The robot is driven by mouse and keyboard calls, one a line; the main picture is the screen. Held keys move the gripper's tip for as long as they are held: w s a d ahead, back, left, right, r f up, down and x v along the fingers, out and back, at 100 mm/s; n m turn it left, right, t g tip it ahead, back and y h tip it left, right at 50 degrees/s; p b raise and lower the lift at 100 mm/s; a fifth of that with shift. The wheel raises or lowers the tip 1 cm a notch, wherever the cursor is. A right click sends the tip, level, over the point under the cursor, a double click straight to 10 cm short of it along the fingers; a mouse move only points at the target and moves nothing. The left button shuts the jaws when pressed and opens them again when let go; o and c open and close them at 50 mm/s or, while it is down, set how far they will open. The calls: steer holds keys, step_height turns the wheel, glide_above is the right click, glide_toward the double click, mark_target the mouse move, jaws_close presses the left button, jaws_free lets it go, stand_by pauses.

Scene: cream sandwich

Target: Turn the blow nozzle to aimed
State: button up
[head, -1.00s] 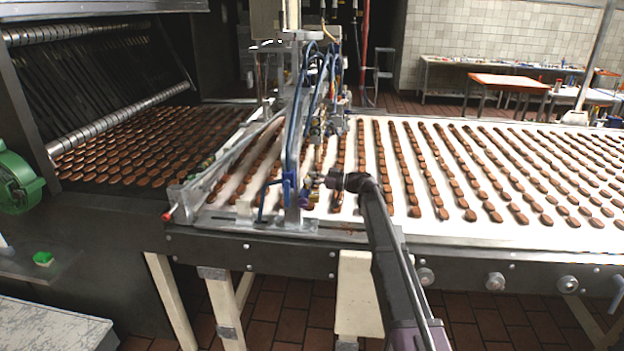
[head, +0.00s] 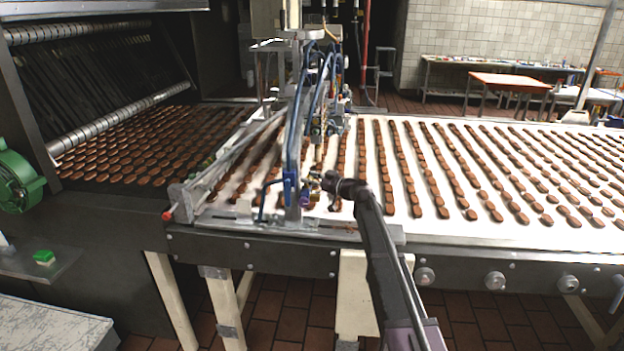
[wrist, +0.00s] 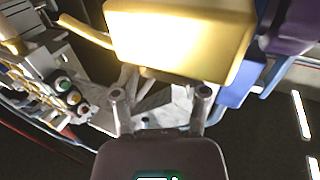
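My gripper (head: 319,184) reaches the blue-and-yellow fittings at the front of the depositing machine (head: 293,135), above the belt's near edge. In the wrist view my gripper (wrist: 160,94) has its two fingers apart, with no object clearly held between them. A glossy yellow block (wrist: 180,40) lies just beyond the fingertips, with a thin yellow arm (wrist: 84,31) at its left. A blue block (wrist: 242,80) is to its right. I cannot tell which of these parts is the blow nozzle or which way it points. Contact with the fingers is also unclear.
The white belt (head: 470,226) carries rows of brown biscuits to the right. Blue hoses (head: 294,140) and a metal rail (head: 225,165) crowd the machine close to my gripper. A green button (head: 44,257) is at far left. The tiled aisle before the frame is open.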

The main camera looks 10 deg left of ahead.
steer(key=shift+o, duration=1)
steer(key=v, duration=1.2)
steer(key=shift+s, duration=0.1)
